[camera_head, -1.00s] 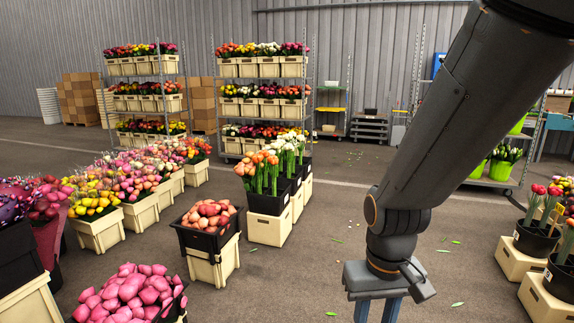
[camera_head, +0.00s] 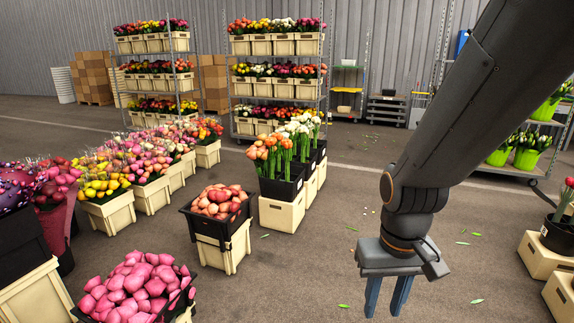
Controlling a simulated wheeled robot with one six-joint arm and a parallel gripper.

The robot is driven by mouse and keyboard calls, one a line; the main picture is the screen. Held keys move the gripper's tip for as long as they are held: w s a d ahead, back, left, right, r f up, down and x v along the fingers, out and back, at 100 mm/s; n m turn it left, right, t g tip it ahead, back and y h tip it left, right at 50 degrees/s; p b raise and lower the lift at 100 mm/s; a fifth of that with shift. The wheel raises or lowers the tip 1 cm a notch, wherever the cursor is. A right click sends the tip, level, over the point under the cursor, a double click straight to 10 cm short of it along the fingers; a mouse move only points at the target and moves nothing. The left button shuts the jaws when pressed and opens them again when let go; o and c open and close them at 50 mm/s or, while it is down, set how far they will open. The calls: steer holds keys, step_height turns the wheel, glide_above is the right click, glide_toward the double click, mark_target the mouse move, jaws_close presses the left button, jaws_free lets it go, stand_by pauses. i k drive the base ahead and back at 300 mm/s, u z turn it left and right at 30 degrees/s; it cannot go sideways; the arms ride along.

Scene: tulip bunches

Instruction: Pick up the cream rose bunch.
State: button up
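My gripper (camera_head: 385,302) hangs at the lower right of the head view, pointing down over bare floor. Its two blue fingers are apart with nothing between them. No bunch is plainly a cream rose bunch. White to cream flower heads on green stems (camera_head: 302,126) stand in black buckets at the middle, behind orange flowers (camera_head: 268,150), left of my gripper. A black crate (camera_head: 218,232) of peach-pink heads (camera_head: 219,201) stands nearer, on a cream crate. From this view I cannot tell whether the pale flowers are roses.
Pink heads (camera_head: 135,290) fill a crate at the front left. Rows of flower crates (camera_head: 110,213) run along the left. Flower racks (camera_head: 278,75) stand at the back. Cream boxes (camera_head: 545,255) with black pots are at the right edge. Floor around my gripper is open, with scattered leaves.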

mark_target(303, 130)
steer(key=z, duration=0.05)
steer(key=i, duration=1.8)
steer(key=z, duration=0.25)
steer(key=i, duration=1.8)
steer(key=z, duration=0.25)
steer(key=i, duration=1)
steer(key=z, duration=0.05)
